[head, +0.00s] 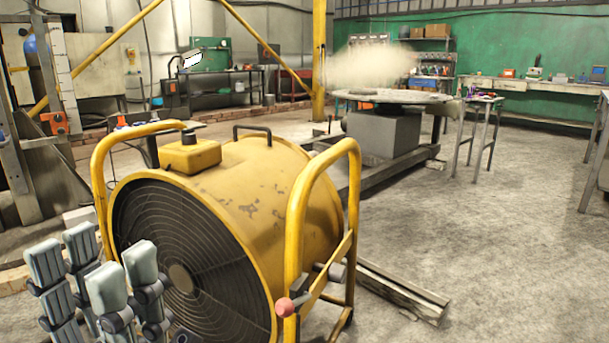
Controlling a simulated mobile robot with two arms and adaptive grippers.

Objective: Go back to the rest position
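My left gripper (94,268) is at the lower left corner. Its grey fingers point up and stand apart, with nothing between them. It is in front of the left part of a large yellow drum fan (265,185); whether it touches the fan cannot be told. The fan has a dark round grille, yellow tube handles and a pinkish-red knob (285,307) at the lower front. My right gripper is not in view.
A round-topped stand (395,97) is behind the fan, with a pale dust cloud (370,65) above it. A small metal stool (480,125) is to its right. A beam (405,290) lies right of the fan. The concrete floor (510,240) at right is mostly clear.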

